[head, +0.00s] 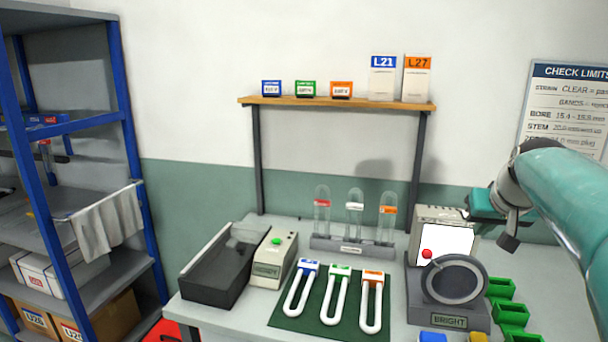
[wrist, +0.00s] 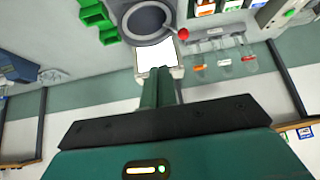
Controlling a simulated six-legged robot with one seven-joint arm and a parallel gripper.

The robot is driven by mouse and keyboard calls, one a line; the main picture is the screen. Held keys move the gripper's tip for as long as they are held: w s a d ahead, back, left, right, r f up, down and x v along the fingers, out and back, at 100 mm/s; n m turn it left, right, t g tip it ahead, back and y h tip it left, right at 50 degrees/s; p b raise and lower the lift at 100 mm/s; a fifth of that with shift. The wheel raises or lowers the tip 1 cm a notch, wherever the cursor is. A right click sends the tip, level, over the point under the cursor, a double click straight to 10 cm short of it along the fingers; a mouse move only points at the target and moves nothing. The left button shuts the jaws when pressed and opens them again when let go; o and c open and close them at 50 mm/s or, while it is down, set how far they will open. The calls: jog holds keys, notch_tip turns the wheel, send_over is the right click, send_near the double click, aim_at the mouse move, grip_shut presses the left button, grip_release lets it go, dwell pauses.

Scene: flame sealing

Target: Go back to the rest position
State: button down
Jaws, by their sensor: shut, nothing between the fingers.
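My gripper (head: 482,208) is at the end of my teal arm on the right side of the head view, above the right part of the bench. Its fingers look shut and empty. In the wrist view the gripper (wrist: 160,82) shows its narrow teal fingers together. They overlap the view of a grey device with a lit white screen (head: 446,243), which also shows in the wrist view (wrist: 157,55). I cannot tell the exact gap between fingertips and device.
A round-faced grey viewer (head: 450,318) stands before the screen, beside green bins (head: 512,314). Three U-shaped tubes lie on a green mat (head: 308,322). A rack (head: 352,247) holds three glass tubes. A wooden shelf (head: 330,101) is behind; a blue-framed rack (head: 135,150) stands left.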

jog(key=s+a+f+n, duration=0.1)
jog(key=s+a+f, duration=0.6)
jog(key=s+a, duration=0.2)
jog(key=s+a+f+n+g+y, duration=0.1)
jog(key=s+a+f, duration=0.6)
jog(key=s+a, duration=0.3)
jog(key=s, duration=0.3)
jog(key=shift+s+f+g, duration=0.15)
jog(key=shift+s+g, duration=0.15)
jog(key=shift+s, duration=0.05)
